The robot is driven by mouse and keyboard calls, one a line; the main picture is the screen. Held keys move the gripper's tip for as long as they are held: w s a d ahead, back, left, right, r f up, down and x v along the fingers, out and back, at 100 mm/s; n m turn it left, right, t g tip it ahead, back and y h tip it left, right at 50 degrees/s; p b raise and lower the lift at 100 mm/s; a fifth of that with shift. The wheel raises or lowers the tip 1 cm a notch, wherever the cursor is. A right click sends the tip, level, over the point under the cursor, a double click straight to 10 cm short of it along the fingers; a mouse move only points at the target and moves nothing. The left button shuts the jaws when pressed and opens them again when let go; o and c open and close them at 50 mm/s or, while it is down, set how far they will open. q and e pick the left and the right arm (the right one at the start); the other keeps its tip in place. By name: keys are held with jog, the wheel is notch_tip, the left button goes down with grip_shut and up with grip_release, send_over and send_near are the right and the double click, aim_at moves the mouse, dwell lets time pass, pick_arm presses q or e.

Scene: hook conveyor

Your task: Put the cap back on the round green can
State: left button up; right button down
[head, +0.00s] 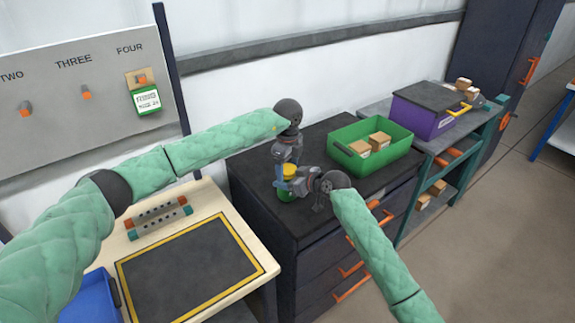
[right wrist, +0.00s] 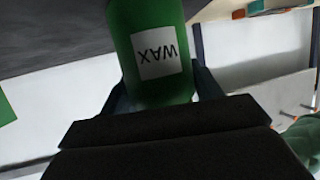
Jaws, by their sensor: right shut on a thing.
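The round green can (head: 285,193) stands upright at the left front part of the dark cabinet top. My right gripper (head: 297,186) is shut on it from the right. In the right wrist view the can (right wrist: 156,85) sits between my fingers, with a white WAX label facing the camera upside down. The yellow cap (head: 289,170) is at the top of the can, just under my left gripper (head: 287,164), which points down from above. Whether the cap touches the can, and whether the left fingers are closed on it, I cannot tell.
A green crate (head: 345,136) with cardboard boxes stands right of the can on the cabinet top (head: 262,163). A purple box (head: 425,122) is on the bench farther right. A wooden table with a black mat (head: 190,272) is at lower left. A hook board (head: 60,100) hangs at upper left.

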pick_arm(q)
jog(key=c, duration=0.9)
jog(key=shift+m, duration=1.6)
jog(key=shift+c, duration=0.2)
jog(key=o, duration=1.1)
jog(key=shift+r, duration=2.3)
jog(key=shift+c, duration=0.6)
